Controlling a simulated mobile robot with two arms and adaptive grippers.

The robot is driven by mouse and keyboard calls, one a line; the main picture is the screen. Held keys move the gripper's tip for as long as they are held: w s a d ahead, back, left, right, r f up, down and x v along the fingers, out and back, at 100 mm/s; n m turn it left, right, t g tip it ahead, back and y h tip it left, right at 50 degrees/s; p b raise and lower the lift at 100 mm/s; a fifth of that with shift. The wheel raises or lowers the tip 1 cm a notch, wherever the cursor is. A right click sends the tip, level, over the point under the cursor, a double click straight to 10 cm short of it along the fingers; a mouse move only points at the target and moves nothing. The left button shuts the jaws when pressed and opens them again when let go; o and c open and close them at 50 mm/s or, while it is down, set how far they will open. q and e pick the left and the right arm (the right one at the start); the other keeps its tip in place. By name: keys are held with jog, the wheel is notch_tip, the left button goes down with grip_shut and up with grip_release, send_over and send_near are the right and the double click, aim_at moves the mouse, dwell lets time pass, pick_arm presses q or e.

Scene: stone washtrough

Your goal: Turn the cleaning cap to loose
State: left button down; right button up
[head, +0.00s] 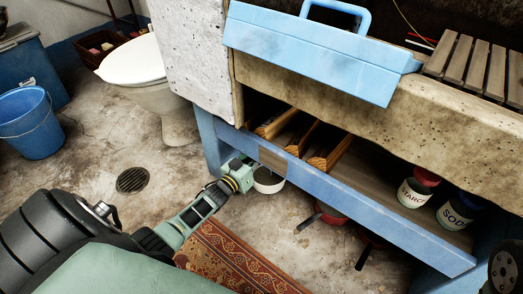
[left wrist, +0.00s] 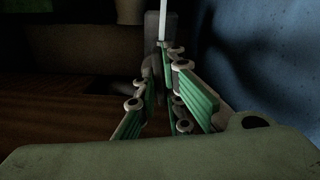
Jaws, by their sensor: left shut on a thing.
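My left gripper (head: 238,174) reaches low under the blue front board of the washtrough stand, and its fingertips are hidden behind the board. In the left wrist view the green-padded fingers (left wrist: 168,62) close in on a small, dark grey thing (left wrist: 155,68), which I take to be the cleaning cap. It is mostly hidden by the fingers, so its turned position cannot be read. A grey upright part (left wrist: 154,28) with a bright edge stands just beyond the fingertips. My right gripper is not in view.
A white bowl (head: 268,181) sits beneath. A patterned rug (head: 230,262), floor drain (head: 132,180), blue bucket (head: 32,125) and toilet (head: 135,65) are around.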

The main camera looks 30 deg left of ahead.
pick_arm(q)
jog(key=shift+r+n, duration=0.15)
jog(key=shift+n, duration=5.15)
jog(key=c, duration=1.9)
grip_release()
jog(key=shift+o, duration=0.2)
jog(key=shift+s, duration=0.1)
jog(key=s, duration=1.1)
jog(key=shift+s+a, duration=0.4)
jog(key=shift+a, duration=0.05)
